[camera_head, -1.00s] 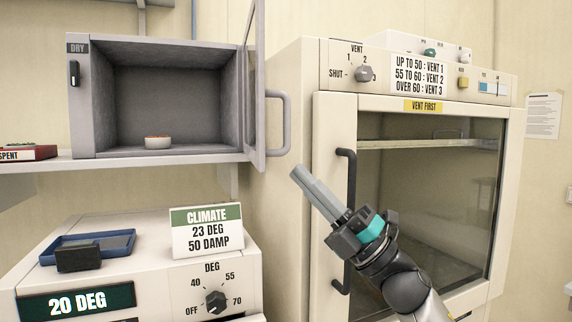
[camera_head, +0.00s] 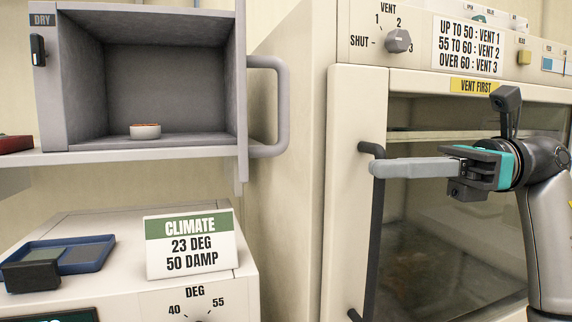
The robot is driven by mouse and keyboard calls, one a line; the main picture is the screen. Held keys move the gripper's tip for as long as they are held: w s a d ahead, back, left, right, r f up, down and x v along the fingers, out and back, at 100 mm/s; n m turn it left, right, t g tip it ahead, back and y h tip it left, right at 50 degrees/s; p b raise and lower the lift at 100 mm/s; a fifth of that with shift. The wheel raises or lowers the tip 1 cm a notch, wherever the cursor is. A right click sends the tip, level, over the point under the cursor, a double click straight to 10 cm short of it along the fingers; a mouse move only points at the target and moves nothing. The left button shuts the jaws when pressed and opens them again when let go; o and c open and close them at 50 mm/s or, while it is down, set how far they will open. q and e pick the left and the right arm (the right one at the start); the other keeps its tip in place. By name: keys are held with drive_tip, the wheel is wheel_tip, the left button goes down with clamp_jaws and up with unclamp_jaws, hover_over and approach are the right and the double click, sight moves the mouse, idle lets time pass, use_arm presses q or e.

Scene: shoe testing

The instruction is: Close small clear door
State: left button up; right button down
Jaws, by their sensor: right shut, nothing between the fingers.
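The small grey cabinet marked DRY (camera_head: 42,90) stands on a shelf at the upper left, its front open. Its small clear door (camera_head: 242,95) is swung open at the right side and seen nearly edge-on, with a grey loop handle (camera_head: 283,105) sticking out to the right. A small white dish with an orange-brown top (camera_head: 145,131) sits inside the cabinet. My right gripper (camera_head: 376,168) is shut and empty, pointing left in front of the large oven's black handle, right of the small door and apart from it. My left gripper is out of view.
The large oven (camera_head: 345,110) with a glass door and black bar handle (camera_head: 375,230) fills the right. Below the shelf (camera_head: 120,156) stand a CLIMATE sign (camera_head: 190,245) and a blue tray (camera_head: 100,258) on a white unit. Free space lies between small door and gripper.

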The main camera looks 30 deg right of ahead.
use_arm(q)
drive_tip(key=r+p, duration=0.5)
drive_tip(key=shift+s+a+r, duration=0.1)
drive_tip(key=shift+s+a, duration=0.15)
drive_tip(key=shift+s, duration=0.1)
use_arm(e)
drive_tip(key=x, duration=1.3)
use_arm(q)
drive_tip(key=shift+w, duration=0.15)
use_arm(e)
drive_tip(key=shift+s+a, duration=0.1)
